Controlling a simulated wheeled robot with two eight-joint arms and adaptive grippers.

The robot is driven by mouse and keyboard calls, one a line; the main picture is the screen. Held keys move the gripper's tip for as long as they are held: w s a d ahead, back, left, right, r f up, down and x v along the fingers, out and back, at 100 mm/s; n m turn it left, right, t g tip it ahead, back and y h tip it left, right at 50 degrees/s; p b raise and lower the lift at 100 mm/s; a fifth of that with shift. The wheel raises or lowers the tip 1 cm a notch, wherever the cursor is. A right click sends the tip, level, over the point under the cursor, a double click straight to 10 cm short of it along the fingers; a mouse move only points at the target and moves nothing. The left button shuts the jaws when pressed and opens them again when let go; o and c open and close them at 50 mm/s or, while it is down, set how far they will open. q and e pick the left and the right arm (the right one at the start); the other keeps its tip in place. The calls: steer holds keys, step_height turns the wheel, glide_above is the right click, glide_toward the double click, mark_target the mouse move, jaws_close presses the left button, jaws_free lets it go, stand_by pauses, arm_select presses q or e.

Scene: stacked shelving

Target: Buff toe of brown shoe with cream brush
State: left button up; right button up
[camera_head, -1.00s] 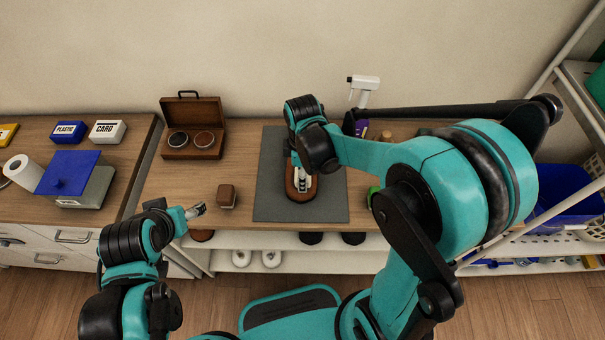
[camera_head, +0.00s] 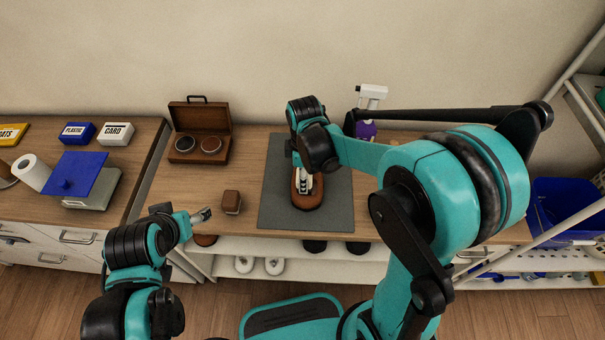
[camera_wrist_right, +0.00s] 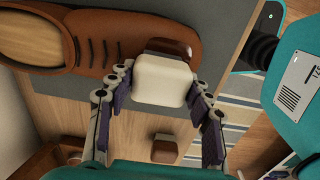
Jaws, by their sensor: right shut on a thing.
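The brown shoe (camera_head: 309,203) lies on the grey mat, largely covered by my right arm in the head view. In the right wrist view the shoe (camera_wrist_right: 90,62) shows its opening, laces and toe end. My right gripper (camera_wrist_right: 160,92) is shut on the cream brush (camera_wrist_right: 162,80), a cream block with a dark brown part on its far side. The brush is over the toe end; whether it touches the leather I cannot tell. In the head view my right gripper (camera_head: 304,185) is above the shoe. My left gripper (camera_head: 204,215) hangs near the bench's front edge, its fingers too small to judge.
A second brown-topped block (camera_head: 231,202) stands left of the grey mat (camera_head: 339,215). An open wooden case (camera_head: 199,152) with two round tins stands behind it. A white-headed item (camera_head: 371,92) and a purple object (camera_head: 366,129) stand at the back right. Shoes sit on the shelf below.

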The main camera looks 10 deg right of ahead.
mark_target(309, 182)
steer(key=shift+s+d+r, duration=0.1)
steer(key=shift+s+d, duration=0.1)
steer(key=shift+s, duration=0.3)
steer(key=shift+s+d, duration=0.15)
steer(key=shift+s, duration=0.35)
steer(key=shift+s+d, duration=0.1)
steer(key=shift+s, duration=0.3)
steer(key=shift+r+p, duration=1.2)
steer(key=shift+r, duration=0.2)
steer(key=shift+f, duration=0.1)
steer(key=shift+w, duration=0.1)
